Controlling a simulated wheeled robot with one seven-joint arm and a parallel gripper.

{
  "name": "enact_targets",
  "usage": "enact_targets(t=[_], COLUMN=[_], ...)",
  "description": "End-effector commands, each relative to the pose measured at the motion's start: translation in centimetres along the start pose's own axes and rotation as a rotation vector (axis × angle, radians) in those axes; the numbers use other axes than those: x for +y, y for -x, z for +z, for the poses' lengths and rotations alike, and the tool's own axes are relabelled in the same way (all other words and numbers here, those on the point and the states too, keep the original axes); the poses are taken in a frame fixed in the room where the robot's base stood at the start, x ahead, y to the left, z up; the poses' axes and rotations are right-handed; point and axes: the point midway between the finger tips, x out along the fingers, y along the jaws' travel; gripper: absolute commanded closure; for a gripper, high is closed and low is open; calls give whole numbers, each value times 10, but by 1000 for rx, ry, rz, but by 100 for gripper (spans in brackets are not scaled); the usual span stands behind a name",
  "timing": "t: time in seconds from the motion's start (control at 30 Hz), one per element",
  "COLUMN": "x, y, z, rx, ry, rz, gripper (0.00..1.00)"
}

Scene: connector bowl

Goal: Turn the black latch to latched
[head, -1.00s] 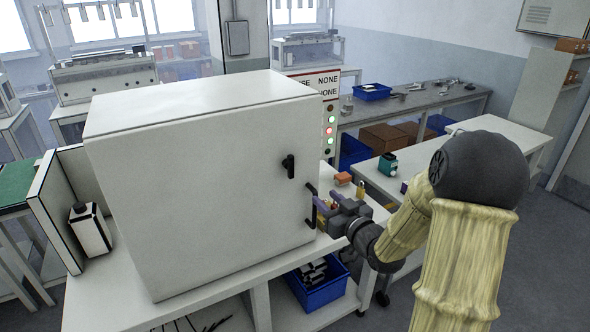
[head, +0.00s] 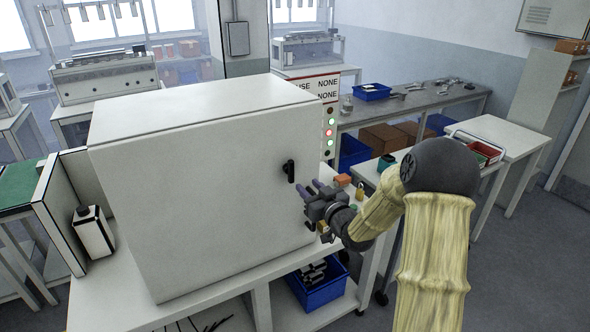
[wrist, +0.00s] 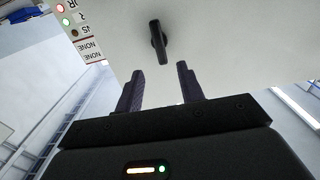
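The black latch (head: 290,171) sits on the front of the white cabinet (head: 200,205), near its right edge. Its lever hangs about vertical in the head view. In the wrist view the latch (wrist: 160,43) shows ahead of the fingers, roughly centred between them and apart from them. My gripper (head: 314,187) is just right of and below the latch in the head view. In the wrist view my gripper (wrist: 160,85) has its two dark fingers spread with nothing between them. The door handle below the latch is hidden behind my gripper in the head view.
A signal panel with lights (head: 329,130) stands behind the cabinet's right edge. An orange block (head: 343,180) and a yellow padlock-like item (head: 360,192) lie on the bench beside my gripper. A blue bin (head: 318,285) sits on the shelf below.

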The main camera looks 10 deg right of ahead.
Motion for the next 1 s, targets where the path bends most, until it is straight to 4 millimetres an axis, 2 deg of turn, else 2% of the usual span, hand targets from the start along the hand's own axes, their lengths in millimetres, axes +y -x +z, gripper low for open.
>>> enact_targets(t=[0.3,0.5,0.63,0.9,0.93,1.0], x=[-1,0,0,0,0,0], y=[-55,-80,-88,-89,-89,-89], z=[-3,-1,-1,0,0,0], rx=[0,-1,0,-1,0,0], ry=[-2,-1,0,0,0,0], rz=[-1,-1,0,0,0,0], gripper=[62,62,62,62,64,78])
